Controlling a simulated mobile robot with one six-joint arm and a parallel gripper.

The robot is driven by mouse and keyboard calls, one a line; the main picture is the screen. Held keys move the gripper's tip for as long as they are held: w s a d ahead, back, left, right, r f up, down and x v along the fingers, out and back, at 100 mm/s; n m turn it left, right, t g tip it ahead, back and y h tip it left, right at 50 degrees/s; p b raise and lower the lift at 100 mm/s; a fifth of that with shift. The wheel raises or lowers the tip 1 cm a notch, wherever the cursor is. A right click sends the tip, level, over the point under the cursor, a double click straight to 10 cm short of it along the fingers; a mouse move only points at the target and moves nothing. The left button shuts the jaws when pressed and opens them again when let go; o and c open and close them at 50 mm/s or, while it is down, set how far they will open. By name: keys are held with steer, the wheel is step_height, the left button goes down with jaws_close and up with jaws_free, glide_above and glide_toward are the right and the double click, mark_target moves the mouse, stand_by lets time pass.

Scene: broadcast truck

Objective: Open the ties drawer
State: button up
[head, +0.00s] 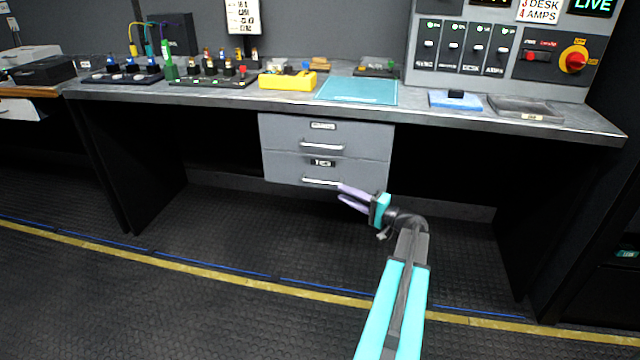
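A grey two-drawer unit (271,150) hangs under the desk in the head view. The upper drawer (364,140) and the lower drawer (364,172) both look shut, each with a label and a silver bar handle. The labels are too small to read surely, so I cannot tell which is the ties drawer. My gripper (340,192) has its purple fingers apart, pointing left, with nothing seen between them. Its tips appear at the right end of the lower handle (318,181); I cannot tell whether they touch it.
The desk top (220,94) overhangs the drawers and holds a yellow object (287,80), a teal mat (358,90) and several small devices. A switch panel (510,50) stands at the back right. The black floor in front is clear, with a yellow stripe (200,273).

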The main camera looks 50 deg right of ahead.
mark_target(319, 182)
steer(key=w, duration=0.3)
steer(key=w+a+b, duration=0.1)
steer(key=w, duration=0.3)
steer(key=w+a+r, duration=0.1)
steer(key=w, duration=0.3)
steer(key=shift+w+b, duration=0.2)
steer(key=shift+b, duration=0.2)
jaws_close()
steer(key=shift+d, duration=0.15)
